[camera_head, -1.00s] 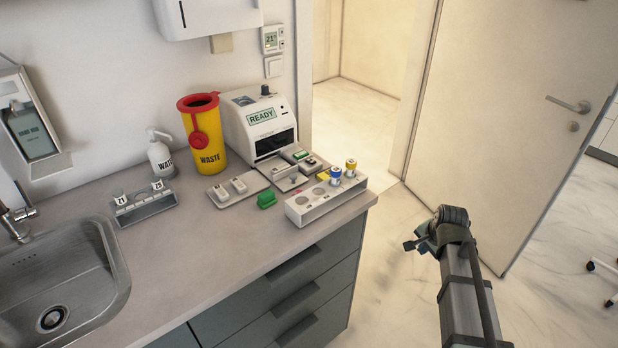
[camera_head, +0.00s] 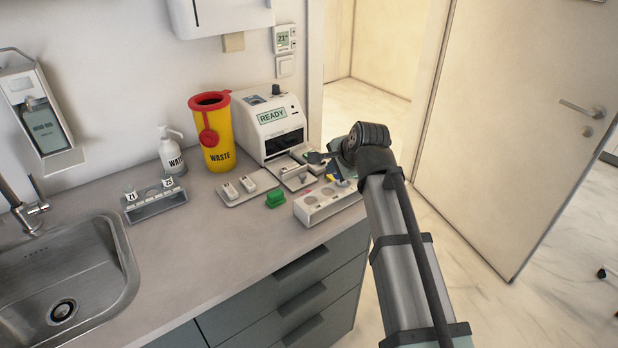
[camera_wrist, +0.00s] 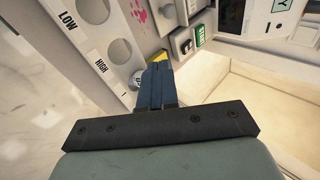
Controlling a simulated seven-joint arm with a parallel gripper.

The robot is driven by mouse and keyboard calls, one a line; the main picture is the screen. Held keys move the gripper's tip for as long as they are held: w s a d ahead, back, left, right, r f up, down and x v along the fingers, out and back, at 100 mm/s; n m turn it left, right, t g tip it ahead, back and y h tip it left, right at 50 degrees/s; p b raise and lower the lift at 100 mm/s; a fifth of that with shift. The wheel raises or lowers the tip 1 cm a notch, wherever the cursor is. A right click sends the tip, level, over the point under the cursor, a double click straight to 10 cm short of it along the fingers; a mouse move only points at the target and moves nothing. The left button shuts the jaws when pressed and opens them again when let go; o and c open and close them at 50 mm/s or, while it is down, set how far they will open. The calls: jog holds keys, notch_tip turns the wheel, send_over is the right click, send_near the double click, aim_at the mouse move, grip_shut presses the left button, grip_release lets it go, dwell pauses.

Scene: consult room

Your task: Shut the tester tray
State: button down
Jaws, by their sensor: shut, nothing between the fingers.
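The tester (camera_head: 272,124) is a white box with a READY sign and a dark front opening, at the back right of the counter. Its grey tray (camera_head: 292,181) sticks out of that opening towards the front, with small items on it. In the wrist view the tray (camera_wrist: 165,15) shows at the top with a pink mark nearby. My gripper (camera_head: 313,157) is shut and empty, over the right side of the tray area in the head view. Its fingers also show in the wrist view (camera_wrist: 156,75). Whether they touch anything is unclear. My arm hides part of the counter's right end.
A white holder with round holes (camera_head: 312,208) stands at the counter's front right, beside a green block (camera_head: 276,198). A grey plate with two white pieces (camera_head: 236,200), a yellow waste bin (camera_head: 219,150) and a pump bottle (camera_head: 171,155) stand left. A sink (camera_head: 70,285) is far left.

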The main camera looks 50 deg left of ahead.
aim_at(288, 167)
jog(key=a+f, duration=0.2)
jog(key=s+a+f, duration=0.1)
jog(key=a+f, duration=0.2)
jog(key=s+a+f, duration=0.1)
jog(key=a+f, duration=0.1)
jog(key=a, duration=0.1)
jog(key=shift+f, duration=0.15)
dwell(0.3)
jog(key=a, duration=1)
jog(key=shift+a, duration=0.3)
